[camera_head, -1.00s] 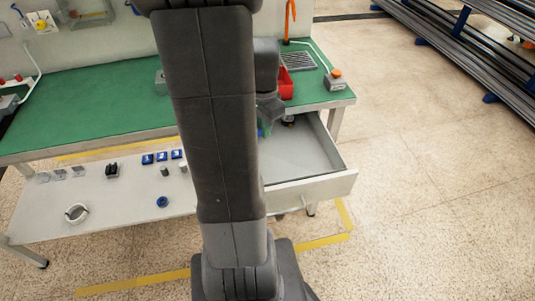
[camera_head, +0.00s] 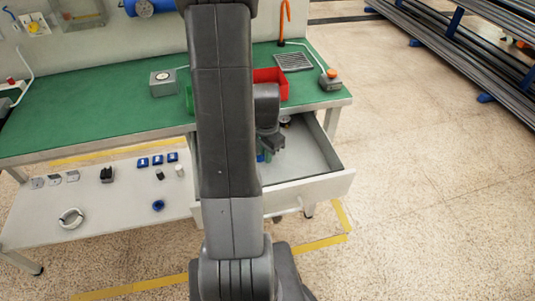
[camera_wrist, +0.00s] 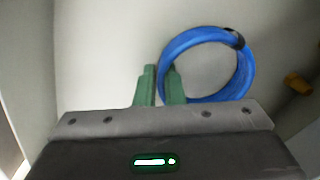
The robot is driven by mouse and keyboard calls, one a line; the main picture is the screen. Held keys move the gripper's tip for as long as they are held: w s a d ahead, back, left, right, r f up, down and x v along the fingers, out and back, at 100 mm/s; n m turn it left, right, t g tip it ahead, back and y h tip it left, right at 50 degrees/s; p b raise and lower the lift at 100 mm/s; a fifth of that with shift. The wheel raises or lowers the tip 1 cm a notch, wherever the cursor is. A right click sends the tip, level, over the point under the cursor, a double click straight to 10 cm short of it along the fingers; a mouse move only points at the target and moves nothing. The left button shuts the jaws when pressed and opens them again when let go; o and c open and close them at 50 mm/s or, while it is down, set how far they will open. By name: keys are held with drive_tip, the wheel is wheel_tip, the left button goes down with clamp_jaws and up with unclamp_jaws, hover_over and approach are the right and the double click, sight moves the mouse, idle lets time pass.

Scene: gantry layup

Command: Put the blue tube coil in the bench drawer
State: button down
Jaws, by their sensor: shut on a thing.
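The blue tube coil (camera_wrist: 248,75), a ring with a dark band at its top, shows in the wrist view. My gripper (camera_wrist: 161,76) has its green fingers close together and is shut on the coil's left side. In the head view my gripper (camera_head: 266,155) is over the open bench drawer (camera_head: 315,157), toward its left part. A speck of blue shows beside it there; the rest of the coil is hidden by my arm. The drawer is pulled out, with a pale floor behind the coil in the wrist view. I cannot tell whether the coil touches that floor.
A small dark round item (camera_head: 285,121) lies at the drawer's back, and an orange-brown object (camera_wrist: 297,84) is right of the coil. A red bin (camera_head: 270,82) stands on the green bench top (camera_head: 95,105). The lower shelf (camera_head: 110,220) holds small parts. The drawer's right side is clear.

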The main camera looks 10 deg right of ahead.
drive_tip(key=shift+w+d+f, duration=0.3)
drive_tip(key=shift+f, duration=0.3)
drive_tip(key=shift+f, duration=0.2)
drive_tip(key=c, duration=1.5)
unclamp_jaws()
drive_tip(key=shift+c, duration=0.2)
drive_tip(key=shift+r, duration=0.1)
wheel_tip(320, 180, up, 12)
drive_tip(key=p, duration=0.1)
drive_tip(key=shift+r, duration=0.1)
